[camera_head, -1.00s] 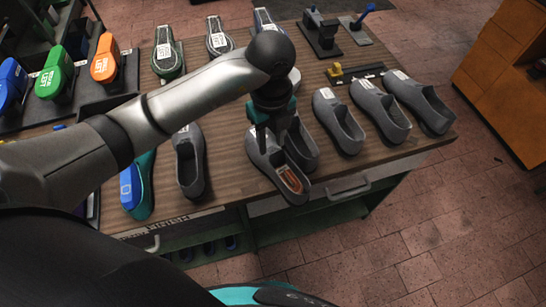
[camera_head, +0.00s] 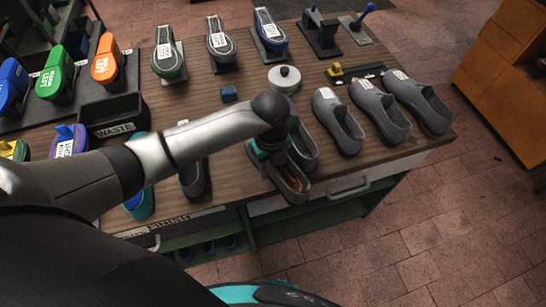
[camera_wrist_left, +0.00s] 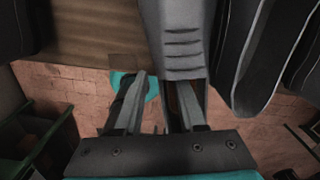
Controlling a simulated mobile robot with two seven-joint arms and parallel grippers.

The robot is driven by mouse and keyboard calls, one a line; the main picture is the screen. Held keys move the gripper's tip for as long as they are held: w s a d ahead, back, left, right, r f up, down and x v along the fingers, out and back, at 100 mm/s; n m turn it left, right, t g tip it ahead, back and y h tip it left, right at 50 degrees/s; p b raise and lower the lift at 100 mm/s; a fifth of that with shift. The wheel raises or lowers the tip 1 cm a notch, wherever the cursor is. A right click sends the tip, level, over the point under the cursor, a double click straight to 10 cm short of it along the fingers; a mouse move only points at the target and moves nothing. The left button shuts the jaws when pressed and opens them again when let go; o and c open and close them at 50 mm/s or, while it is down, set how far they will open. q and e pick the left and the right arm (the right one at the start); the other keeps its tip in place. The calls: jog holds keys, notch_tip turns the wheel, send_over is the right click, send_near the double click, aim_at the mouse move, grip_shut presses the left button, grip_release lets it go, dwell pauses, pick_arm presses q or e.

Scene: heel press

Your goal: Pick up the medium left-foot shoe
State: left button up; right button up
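Several grey shoes stand on the wooden bench. Two stand close together at the middle front: the nearer one (camera_head: 292,186) is partly hidden by my left gripper, and the other (camera_head: 303,150) is just right of it. My left gripper (camera_head: 272,158) is down at the nearer shoe. In the left wrist view its two fingers (camera_wrist_left: 162,85) are apart, one over the shoe's opening and one outside its side, with a gap to the shoe wall. The ridged upper of this shoe (camera_wrist_left: 180,35) shows ahead. I cannot read its size or side. My right gripper is out of view.
Three grey shoes stand to the right, the nearest here (camera_head: 338,120). Another grey shoe (camera_head: 195,178) is half hidden behind my arm. A black waste bin (camera_head: 112,115), a white round tin (camera_head: 284,79) and a blue block (camera_head: 229,93) are on the bench.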

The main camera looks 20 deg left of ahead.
pick_arm(q)
grip_shut()
jog(key=shift+r, duration=0.1)
dwell(1.2)
